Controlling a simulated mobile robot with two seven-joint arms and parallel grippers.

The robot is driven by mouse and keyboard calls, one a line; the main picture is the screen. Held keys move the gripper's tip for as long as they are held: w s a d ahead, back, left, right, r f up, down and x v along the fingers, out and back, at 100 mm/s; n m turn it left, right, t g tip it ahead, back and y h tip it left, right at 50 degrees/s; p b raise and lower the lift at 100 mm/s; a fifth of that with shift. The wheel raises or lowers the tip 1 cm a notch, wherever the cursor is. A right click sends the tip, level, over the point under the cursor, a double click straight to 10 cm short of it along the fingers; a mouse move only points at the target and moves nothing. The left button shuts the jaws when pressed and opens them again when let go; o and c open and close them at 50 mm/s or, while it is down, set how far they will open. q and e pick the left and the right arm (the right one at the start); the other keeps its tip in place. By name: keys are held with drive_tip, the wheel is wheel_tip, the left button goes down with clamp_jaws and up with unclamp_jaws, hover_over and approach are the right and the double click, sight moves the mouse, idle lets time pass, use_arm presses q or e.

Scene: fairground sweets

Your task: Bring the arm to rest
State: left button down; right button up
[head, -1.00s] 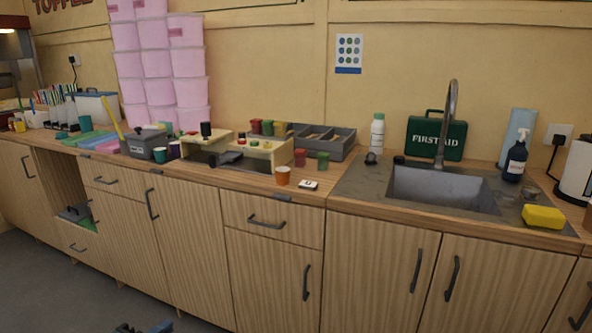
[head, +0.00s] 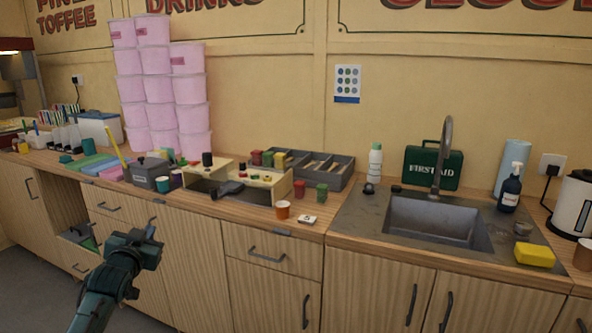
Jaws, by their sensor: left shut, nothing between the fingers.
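My left gripper (head: 152,229) shows at the lower left of the head view, at the end of my dark green arm. It is in front of the cabinet doors, below the counter's front edge. Its fingers are small in the picture and look shut, with nothing held. My right gripper is not in the view.
The wooden counter (head: 223,209) runs across the view. A wooden stand (head: 284,188), an orange cup (head: 282,210), a grey box (head: 151,172) and a grey divided tray (head: 338,179) stand on it. A sink (head: 435,220) and yellow sponge (head: 534,254) are at right.

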use_arm(q)
drive_tip(key=s+d+f+m+g+h, duration=0.1)
drive_tip(key=s+d+f+g+h, duration=0.1)
drive_tip(key=s+d+f, duration=0.7)
drive_tip(key=s+d+f+m+g+h, duration=0.15)
drive_tip(key=s+d+f, duration=0.25)
drive_tip(key=s+f, duration=0.7)
drive_tip(key=s+d+f+n+g+h, duration=0.1)
drive_tip(key=s+d, duration=0.3)
drive_tip(key=s, duration=0.5)
drive_tip(key=s+d+f+n+g, duration=0.1)
drive_tip(key=s+d+f, duration=0.3)
drive_tip(key=s, duration=0.6)
drive_tip(key=shift+f+g+h, duration=0.25)
drive_tip(key=shift+g+h, duration=0.1)
drive_tip(key=shift+g, duration=0.2)
drive_tip(key=shift+s, duration=0.1)
